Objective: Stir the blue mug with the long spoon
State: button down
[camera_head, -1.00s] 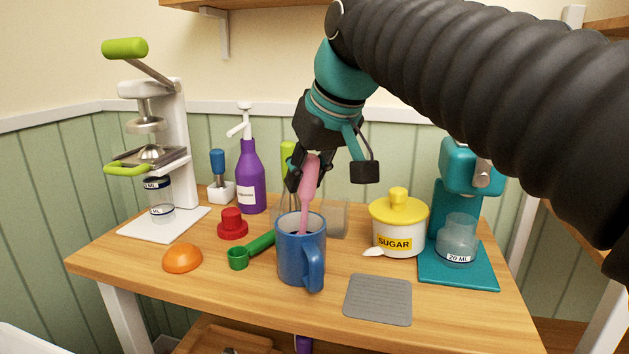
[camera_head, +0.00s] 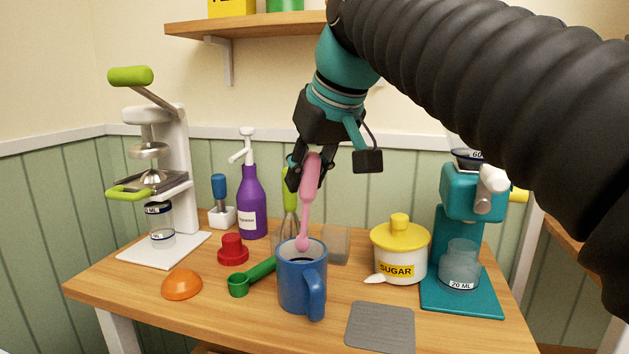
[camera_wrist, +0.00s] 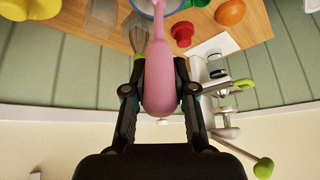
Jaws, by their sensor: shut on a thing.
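The long spoon is pink (camera_head: 309,205) and hangs steeply, bowl end down. My gripper (camera_head: 308,178) is shut on its thick handle, which also shows in the wrist view (camera_wrist: 160,85). The blue mug (camera_head: 300,286) stands upright on the wooden table, its handle toward the camera. The spoon's bowl shows at the mug's mouth, over the opening. I cannot tell whether it is just above the rim or slightly inside. Dark contents show in the mug.
A green scoop (camera_head: 250,277) lies close left of the mug, with a whisk (camera_head: 287,225) behind it. A sugar pot (camera_head: 399,252) stands to the right, and a grey mat (camera_head: 380,327) lies front right. A red stamp-like object (camera_head: 233,249) and orange half (camera_head: 181,284) are at left.

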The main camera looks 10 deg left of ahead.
jog(key=shift+r, duration=1.15)
jog(key=shift+r, duration=2.4)
